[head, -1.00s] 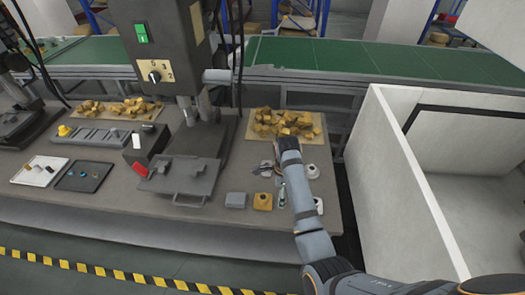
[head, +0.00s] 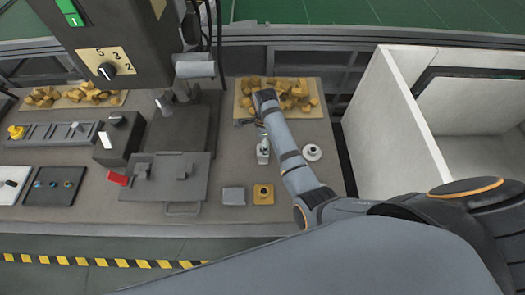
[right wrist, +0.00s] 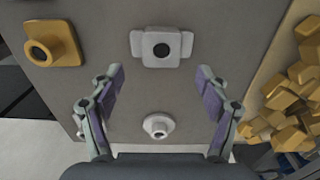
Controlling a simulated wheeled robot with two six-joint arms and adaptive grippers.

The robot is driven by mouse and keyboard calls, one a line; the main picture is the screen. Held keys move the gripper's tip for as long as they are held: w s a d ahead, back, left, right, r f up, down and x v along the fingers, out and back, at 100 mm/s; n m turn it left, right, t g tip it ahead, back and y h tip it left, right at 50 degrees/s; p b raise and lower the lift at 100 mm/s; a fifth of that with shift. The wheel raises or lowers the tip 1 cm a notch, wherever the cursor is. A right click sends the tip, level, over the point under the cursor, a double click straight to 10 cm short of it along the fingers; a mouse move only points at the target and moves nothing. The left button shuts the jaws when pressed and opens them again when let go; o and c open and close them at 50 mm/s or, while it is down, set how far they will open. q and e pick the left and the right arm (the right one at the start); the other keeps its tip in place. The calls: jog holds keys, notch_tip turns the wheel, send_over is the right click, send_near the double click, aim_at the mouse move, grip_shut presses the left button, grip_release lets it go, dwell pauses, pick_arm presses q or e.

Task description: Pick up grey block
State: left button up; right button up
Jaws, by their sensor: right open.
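A flat grey block (head: 233,196) lies on the bench left of a yellow block (head: 263,194) in the head view. A light grey block with a dark round hole (right wrist: 162,47) lies at the top middle of the right wrist view, beyond my fingertips. My right gripper (right wrist: 159,75) is open and empty, its two fingers apart with that holed block ahead of the gap. In the head view its arm partly hides the gripper, near the front edge of the yellow pile. The left gripper is not in view.
A round white flanged part (right wrist: 158,126) lies between my fingers' bases in the wrist view. A board with yellow pieces (head: 240,112) is behind. A grey machine plate (head: 165,180) stands left. A white-walled box (head: 385,125) stands right of the bench.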

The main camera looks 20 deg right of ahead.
jog(key=shift+w+f+p, duration=0.15)
jog(key=shift+f+p, duration=0.3)
jog(key=shift+f, duration=0.45)
notch_tip(320, 180, down, 3)
jog(key=shift+a+r, duration=0.1)
jog(key=shift+r, duration=0.1)
jog(key=shift+f, duration=0.7)
jog(key=c, duration=1)
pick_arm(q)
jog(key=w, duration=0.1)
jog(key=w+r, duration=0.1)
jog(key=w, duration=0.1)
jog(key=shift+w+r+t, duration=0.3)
pick_arm(e)
jog(key=shift+r, duration=0.1)
jog(key=c, duration=0.5)
